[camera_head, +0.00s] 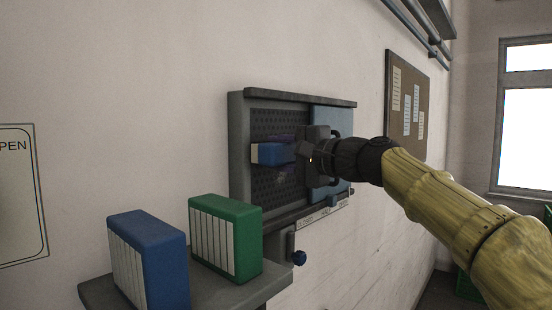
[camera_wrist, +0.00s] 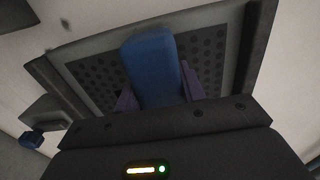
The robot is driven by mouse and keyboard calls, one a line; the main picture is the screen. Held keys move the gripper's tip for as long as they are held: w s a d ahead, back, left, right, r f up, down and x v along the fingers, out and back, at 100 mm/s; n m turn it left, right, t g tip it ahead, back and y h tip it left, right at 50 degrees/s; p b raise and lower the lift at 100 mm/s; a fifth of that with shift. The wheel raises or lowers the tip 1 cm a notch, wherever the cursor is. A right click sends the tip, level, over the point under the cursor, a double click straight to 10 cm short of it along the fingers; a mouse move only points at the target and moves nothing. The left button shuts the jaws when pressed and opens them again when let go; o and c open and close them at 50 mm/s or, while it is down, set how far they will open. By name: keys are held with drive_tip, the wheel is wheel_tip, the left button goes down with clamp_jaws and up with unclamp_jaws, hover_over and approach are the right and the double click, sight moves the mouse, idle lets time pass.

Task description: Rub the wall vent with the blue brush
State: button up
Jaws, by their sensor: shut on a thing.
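The wall vent (camera_head: 292,187) is a grey frame with a dark perforated panel, and a light blue panel (camera_head: 328,116) covers its right part. My gripper (camera_head: 290,151) is in front of the vent, shut on a small blue brush (camera_head: 270,154) with a pale face at its left end. In the wrist view the blue brush (camera_wrist: 151,65) stands between two purple fingers, in front of the perforated panel (camera_wrist: 205,50). The brush overlaps the panel in both views; I cannot tell whether it touches it. My gripper hides part of the vent's middle and right.
A grey shelf (camera_head: 228,297) at the lower left bears a blue block (camera_head: 164,255) and a green block (camera_head: 240,232) with pale striped faces. A blue knob (camera_head: 299,258) sits below the vent. A notice board (camera_head: 407,95) hangs to the right.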

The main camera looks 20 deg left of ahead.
sight(291, 154)
drive_tip(key=shift+b+v, duration=1.1)
drive_tip(key=shift+v, duration=1)
drive_tip(key=shift+b+v, duration=1)
drive_tip(key=shift+v, duration=0.5)
